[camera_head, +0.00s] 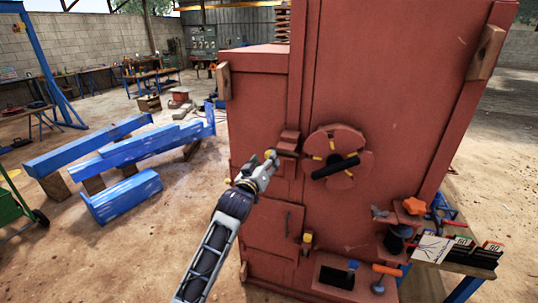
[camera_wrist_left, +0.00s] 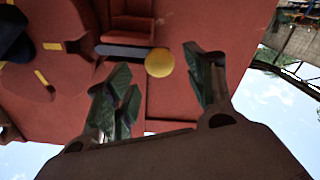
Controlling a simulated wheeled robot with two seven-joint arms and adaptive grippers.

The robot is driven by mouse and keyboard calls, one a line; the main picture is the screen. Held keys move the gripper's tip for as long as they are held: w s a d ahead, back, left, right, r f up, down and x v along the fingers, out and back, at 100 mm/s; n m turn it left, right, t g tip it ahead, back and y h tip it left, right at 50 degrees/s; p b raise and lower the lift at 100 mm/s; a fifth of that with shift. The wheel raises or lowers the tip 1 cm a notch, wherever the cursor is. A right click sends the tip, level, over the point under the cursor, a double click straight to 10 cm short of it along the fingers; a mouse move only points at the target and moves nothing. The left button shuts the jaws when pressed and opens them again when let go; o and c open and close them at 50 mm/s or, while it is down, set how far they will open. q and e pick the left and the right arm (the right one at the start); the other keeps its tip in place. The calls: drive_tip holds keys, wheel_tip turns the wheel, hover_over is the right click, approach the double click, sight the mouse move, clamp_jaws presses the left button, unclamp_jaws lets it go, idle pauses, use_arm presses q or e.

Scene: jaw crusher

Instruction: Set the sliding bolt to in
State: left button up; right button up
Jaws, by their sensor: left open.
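The sliding bolt (camera_wrist_left: 122,51) is a dark bar running from a red housing (camera_wrist_left: 130,25) beside a round red disc, with a yellow ball knob (camera_wrist_left: 159,63) on its end. In the head view the housing (camera_head: 289,141) sits on the front of the red crusher (camera_head: 385,60), left of the disc. My left gripper (camera_head: 268,163) is at the knob end of the bolt and partly hides it. In the left wrist view the left gripper (camera_wrist_left: 158,72) is open, with its fingers on either side of the knob. Contact cannot be told. My right gripper is out of view.
The round red disc (camera_head: 349,141) with a black handle (camera_head: 335,167) is right of the bolt. A small table (camera_head: 450,262) with tools stands at lower right. Blue beams (camera_head: 140,150) lie on the floor at left. Open floor lies in front of them.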

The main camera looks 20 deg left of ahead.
use_arm(q)
drive_tip(key=shift+w+p, duration=0.5)
drive_tip(key=shift+w, duration=1.95)
clamp_jaws()
